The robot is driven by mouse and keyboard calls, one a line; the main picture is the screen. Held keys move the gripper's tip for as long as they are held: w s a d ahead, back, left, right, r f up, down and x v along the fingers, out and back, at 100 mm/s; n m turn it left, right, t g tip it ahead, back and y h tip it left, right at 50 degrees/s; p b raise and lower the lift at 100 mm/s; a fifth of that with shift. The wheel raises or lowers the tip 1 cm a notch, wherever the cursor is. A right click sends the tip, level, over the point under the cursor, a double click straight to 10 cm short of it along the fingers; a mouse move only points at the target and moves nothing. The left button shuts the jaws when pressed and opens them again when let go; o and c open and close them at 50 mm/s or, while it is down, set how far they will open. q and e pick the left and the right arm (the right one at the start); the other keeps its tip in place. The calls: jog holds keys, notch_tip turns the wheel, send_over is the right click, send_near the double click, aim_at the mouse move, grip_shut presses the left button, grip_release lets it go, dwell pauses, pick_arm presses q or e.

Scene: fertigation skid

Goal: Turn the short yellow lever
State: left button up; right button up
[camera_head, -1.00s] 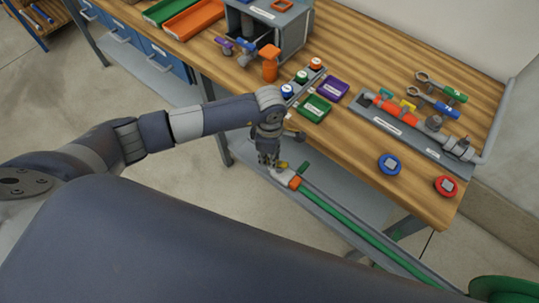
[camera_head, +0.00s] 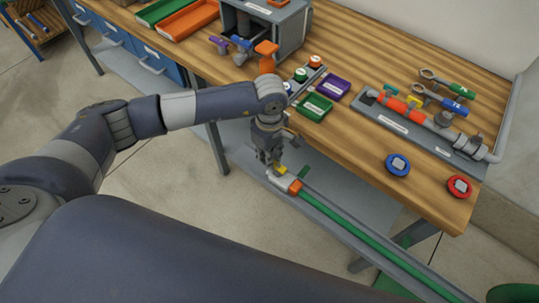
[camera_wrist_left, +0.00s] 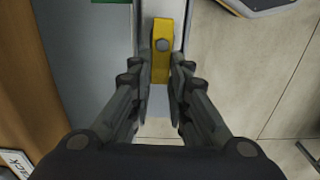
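The short yellow lever (camera_head: 281,170) sits on a light grey and orange fitting (camera_head: 286,183) at the end of a green pipe, below the bench's front edge. In the left wrist view the lever (camera_wrist_left: 161,42) is upright in the picture, with a round bolt head on it. My left gripper (camera_head: 271,161) points down at the lever. Its fingers (camera_wrist_left: 160,78) are parted, one on each side of the lever's near end. The gaps are very narrow, and I cannot tell whether either finger touches it. My right gripper is out of view.
The green pipe (camera_head: 350,226) runs along a grey rail to the lower right.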

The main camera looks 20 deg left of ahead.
pick_arm(q)
jog(key=o, duration=0.4)
notch_tip(320, 180, up, 12)
jog(key=shift+r, duration=0.1)
dwell(0.4)
